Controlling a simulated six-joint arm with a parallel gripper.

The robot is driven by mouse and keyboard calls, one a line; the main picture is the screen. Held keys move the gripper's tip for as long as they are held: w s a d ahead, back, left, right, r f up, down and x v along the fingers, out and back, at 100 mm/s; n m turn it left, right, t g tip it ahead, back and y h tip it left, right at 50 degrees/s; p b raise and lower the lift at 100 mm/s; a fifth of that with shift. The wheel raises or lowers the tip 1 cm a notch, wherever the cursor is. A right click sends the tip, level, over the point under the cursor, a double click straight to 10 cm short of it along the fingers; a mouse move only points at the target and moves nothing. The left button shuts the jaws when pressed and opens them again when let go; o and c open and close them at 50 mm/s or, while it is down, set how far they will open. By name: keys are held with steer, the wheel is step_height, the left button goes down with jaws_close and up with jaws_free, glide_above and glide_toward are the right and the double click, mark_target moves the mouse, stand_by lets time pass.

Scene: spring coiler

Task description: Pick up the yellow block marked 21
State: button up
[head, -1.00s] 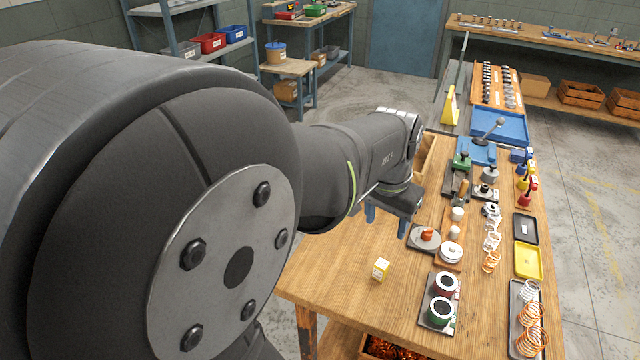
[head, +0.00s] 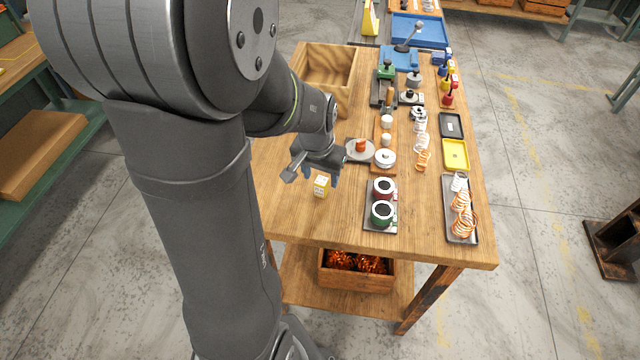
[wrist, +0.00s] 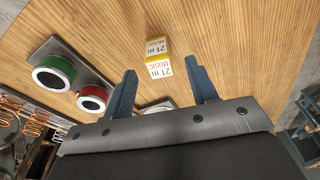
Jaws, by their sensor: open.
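The yellow block (head: 321,186) with white labelled faces sits on the wooden bench near its left front edge. In the wrist view the block (wrist: 158,62) shows "21 m" and smaller print on its labels. My gripper (head: 317,172) is just behind and above the block in the head view, with its blue fingers apart. In the wrist view my gripper (wrist: 160,80) has its two fingers spread, with the block beyond the tips and between their lines. Nothing is held. Whether the fingertips reach down to block height cannot be told.
Green and dark red spools stand on a grey plate (head: 366,222) right of the block. An open wooden box (head: 345,100) stands farther back. Bare bench top surrounds the block's front.

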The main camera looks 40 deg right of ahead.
mark_target(321, 180)
steer(key=shift+w+d+f, duration=0.1)
steer(key=shift+d+f, duration=0.05)
steer(key=shift+f, duration=0.7)
steer(key=shift+w+d+f, duration=0.1)
steer(key=shift+f, duration=0.75)
steer(key=shift+c, duration=0.4)
steer(key=c, duration=1)
steer(key=shift+o, duration=0.2)
steer(key=shift+r, duration=0.15)
